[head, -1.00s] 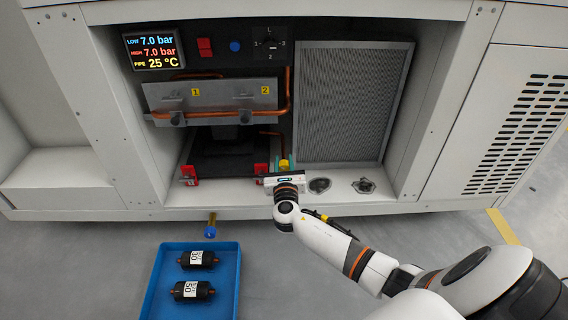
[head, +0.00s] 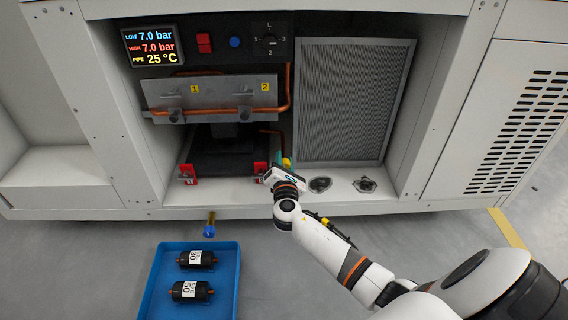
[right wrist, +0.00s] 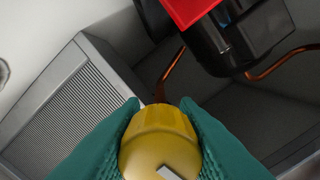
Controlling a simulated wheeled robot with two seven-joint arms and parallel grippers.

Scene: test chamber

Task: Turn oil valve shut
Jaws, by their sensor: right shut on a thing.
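The oil valve's yellow ribbed knob (right wrist: 160,140) sits between the green-padded fingers of my right gripper (right wrist: 160,138) in the right wrist view. Both pads press against its sides, and a pale mark shows on its face. In the head view a bit of the yellow knob (head: 286,161) shows just beyond my right gripper (head: 282,165), on the cabinet floor beside a red clamp. The gripper body is tilted there and hides most of the valve. My left gripper is not in view.
A display (head: 152,47) reads 7.0 bar twice and 25 °C. A red clamp (head: 260,170), copper pipes (head: 288,90) and a grey mesh panel (head: 352,100) are close by. A blue tray (head: 227,290) with two black cylinders stands on the floor, below a blue-tipped pipe (head: 210,228).

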